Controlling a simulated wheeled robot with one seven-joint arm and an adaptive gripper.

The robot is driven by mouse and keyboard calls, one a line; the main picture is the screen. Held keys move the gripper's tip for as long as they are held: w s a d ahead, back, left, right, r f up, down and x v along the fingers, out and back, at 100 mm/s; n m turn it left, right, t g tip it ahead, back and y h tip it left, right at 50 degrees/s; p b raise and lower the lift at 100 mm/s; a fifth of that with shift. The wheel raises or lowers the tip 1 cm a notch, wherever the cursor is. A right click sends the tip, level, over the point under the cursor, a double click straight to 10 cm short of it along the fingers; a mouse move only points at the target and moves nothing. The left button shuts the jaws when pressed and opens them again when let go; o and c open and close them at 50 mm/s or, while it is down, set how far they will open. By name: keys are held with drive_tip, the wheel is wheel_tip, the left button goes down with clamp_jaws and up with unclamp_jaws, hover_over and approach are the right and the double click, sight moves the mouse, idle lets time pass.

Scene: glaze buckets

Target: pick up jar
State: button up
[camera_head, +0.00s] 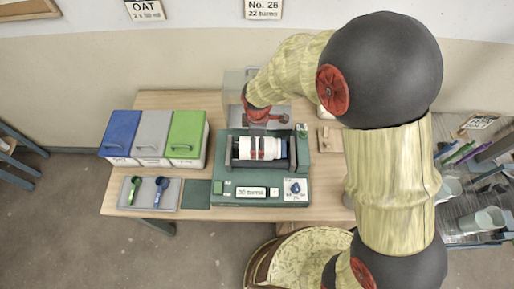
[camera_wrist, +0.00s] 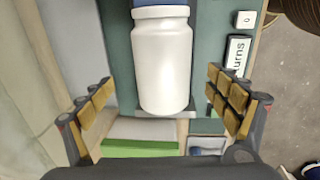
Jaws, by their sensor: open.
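The jar is a white cylinder with a blue lid. It lies on its side in the cradle of a green machine (camera_head: 300,188), as the head view shows the jar (camera_head: 245,149). Dark and red bands cross its middle there; I cannot tell whether they belong to the jar. In the wrist view the jar (camera_wrist: 163,65) shows plain white, its lid cut off at the top edge. My gripper (camera_head: 262,128) is above the machine in the head view. In the wrist view my gripper (camera_wrist: 160,85) is open, one finger each side of the jar with gaps.
Blue, grey and green lidded bins (camera_head: 152,138) stand left of the machine. A tray (camera_head: 143,193) with green and blue scoops lies in front of them. The machine's front carries a "30 turns" plate (camera_head: 258,192) and a blue knob (camera_head: 295,188). Cups (camera_head: 484,219) stand at far right.

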wheel_tip(320, 180, down, 8)
drive_tip(key=shift+w+r+b, duration=0.15)
drive_tip(key=shift+b, duration=0.35)
drive_tip(key=c, duration=0.3)
drive_tip(key=c, duration=1.3)
drive_tip(key=shift+r, duration=0.15)
drive_tip(key=shift+c, duration=0.3)
drive_tip(key=shift+a, duration=0.1)
